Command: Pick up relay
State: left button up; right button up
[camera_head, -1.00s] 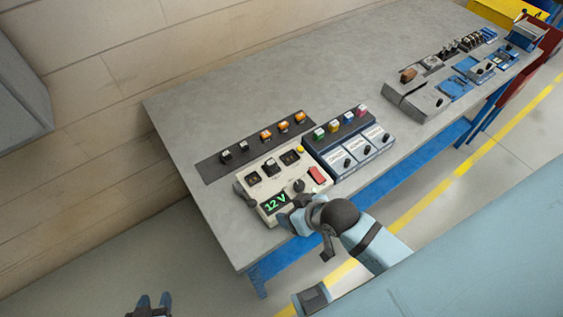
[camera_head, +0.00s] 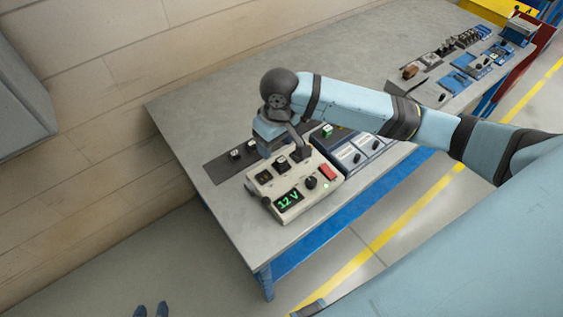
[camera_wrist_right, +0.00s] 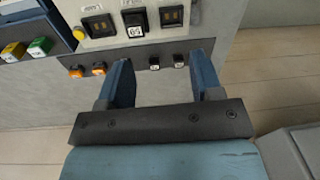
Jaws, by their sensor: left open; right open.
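Two black relays with pale tops, one (camera_head: 234,155) and another (camera_head: 251,145), stand on a dark strip (camera_head: 217,168) on the bench. In the right wrist view both black relays (camera_wrist_right: 153,65) (camera_wrist_right: 178,60) appear between the fingers of my open right gripper (camera_wrist_right: 164,64), and two orange relays (camera_wrist_right: 88,70) stand left of them. In the head view my right wrist hides the orange ones. A black relay labelled 05 (camera_wrist_right: 135,22) sits in the middle socket of the cream tester (camera_head: 265,190). My left gripper (camera_head: 151,310) is open and empty at the bottom left, away from the bench.
The tester shows 12 V. A blue-grey box (camera_head: 350,158) with coloured blocks stands right beside it, partly behind my right arm. More equipment (camera_head: 445,85) lines the right end of the bench. The bench's left end (camera_head: 180,120) is clear.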

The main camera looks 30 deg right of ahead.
aim_at(283, 161)
jog(key=shift+m+h, duration=0.3)
jog(key=shift+m, duration=0.2)
jog(key=d+f, duration=0.1)
jog(key=f, duration=0.3)
jog(key=w+d+f, duration=0.1)
jog(key=f, duration=0.3)
jog(key=w+d+f+p, duration=0.1)
jog(key=f, duration=0.3)
jog(key=shift+d, duration=0.1)
jog(key=c, duration=1)
